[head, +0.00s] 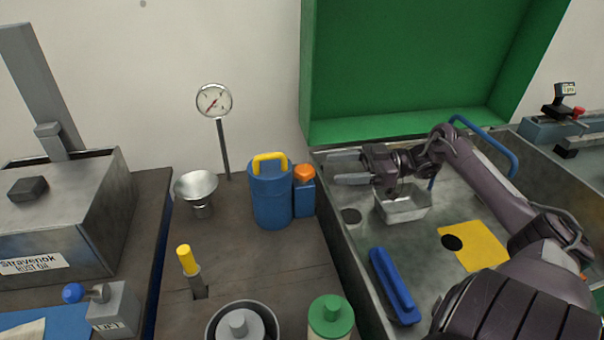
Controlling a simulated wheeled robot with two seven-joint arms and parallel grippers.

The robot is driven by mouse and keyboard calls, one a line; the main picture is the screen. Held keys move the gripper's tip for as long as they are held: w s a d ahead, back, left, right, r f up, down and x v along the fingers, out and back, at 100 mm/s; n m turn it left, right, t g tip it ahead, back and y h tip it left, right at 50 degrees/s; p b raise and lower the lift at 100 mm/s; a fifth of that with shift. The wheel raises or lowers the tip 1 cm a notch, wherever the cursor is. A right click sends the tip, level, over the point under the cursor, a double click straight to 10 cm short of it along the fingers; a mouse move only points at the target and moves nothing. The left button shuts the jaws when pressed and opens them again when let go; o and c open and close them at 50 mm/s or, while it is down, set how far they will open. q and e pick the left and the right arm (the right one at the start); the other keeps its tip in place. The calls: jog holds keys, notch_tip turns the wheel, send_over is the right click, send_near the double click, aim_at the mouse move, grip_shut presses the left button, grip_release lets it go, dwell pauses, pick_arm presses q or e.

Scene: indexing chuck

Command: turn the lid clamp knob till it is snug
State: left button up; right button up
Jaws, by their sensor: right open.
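My right gripper (336,168) is open and empty, pointing left above the left wall of the grey metal basin (440,290). I cannot tell for sure which part is the lid clamp knob. My left gripper is not in view.
A blue canister (270,194) with a yellow handle and a blue bottle (304,192) with an orange cap stand left of the gripper. A gauge (214,101), metal funnel (196,188) and yellow-topped lever (186,262) are further left. A small metal tray (404,212) lies below my wrist.

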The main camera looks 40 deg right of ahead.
aim_at(304, 175)
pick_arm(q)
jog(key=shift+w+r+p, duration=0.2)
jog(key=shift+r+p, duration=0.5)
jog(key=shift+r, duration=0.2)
pick_arm(e)
jog(key=x, duration=0.6)
jog(key=shift+w+a, duration=0.1)
jog(key=shift+w, duration=0.05)
